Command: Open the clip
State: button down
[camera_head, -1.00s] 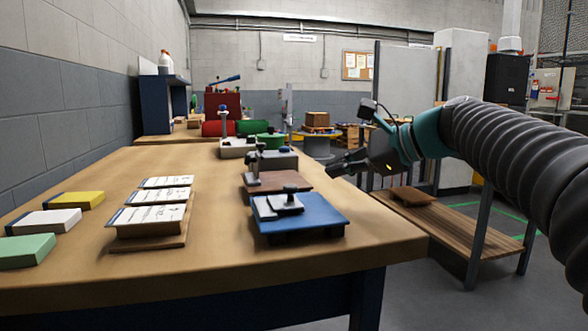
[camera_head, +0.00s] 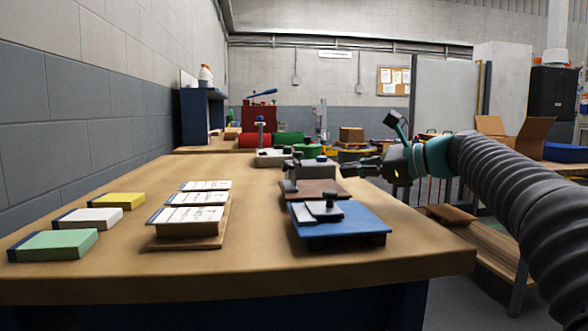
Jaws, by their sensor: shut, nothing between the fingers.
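A blue board (camera_head: 365,227) lies at the near right of the bench. A grey clip plate (camera_head: 317,211) with a black knob (camera_head: 329,199) sits on it. It looks flat, but I cannot tell if it is clamped. Behind it is a brown board (camera_head: 328,186) with a dark upright clamp (camera_head: 291,184) at its left. Further back are a grey block and a pale block with similar fittings. My gripper (camera_head: 349,170) is shut and empty, pointing left. It appears above and behind the blue board, near the brown board's right end, with no visible contact.
A wooden stand (camera_head: 189,242) with white printed blocks (camera_head: 196,214) is left of the boards. Yellow (camera_head: 119,201), white (camera_head: 88,218) and green (camera_head: 52,245) blocks lie at far left. A wall (camera_head: 80,110) borders the bench. The bench middle (camera_head: 262,215) is clear.

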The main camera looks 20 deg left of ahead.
jog(key=s+a, duration=0.1)
jog(key=s+a+b, duration=0.1)
jog(key=a, duration=0.1)
jog(key=s+a+b, duration=0.1)
jog(key=a, duration=0.1)
jog(key=shift+s+a+r, duration=0.1)
jog(key=shift+s+r, duration=0.1)
jog(key=shift+r, duration=0.15)
jog(key=shift+s+a, duration=0.45)
jog(key=shift+a, duration=0.3)
jog(key=shift+a+r+p, duration=0.1)
jog(key=shift+a+p, duration=0.05)
jog(key=shift+p, duration=0.25)
dwell(0.3)
jog(key=shift+s+a, duration=0.15)
jog(key=shift+a, duration=0.05)
jog(key=shift+s+a+p, duration=0.25)
jog(key=shift+a+p, duration=0.05)
jog(key=shift+a, duration=0.1)
dwell(0.9)
jog(key=shift+w+d, duration=0.1)
dwell(0.4)
jog(key=shift+w+d+p, duration=0.3)
jog(key=shift+w+d, duration=0.1)
jog(key=shift+d, duration=0.25)
jog(key=shift+w+d, duration=0.1)
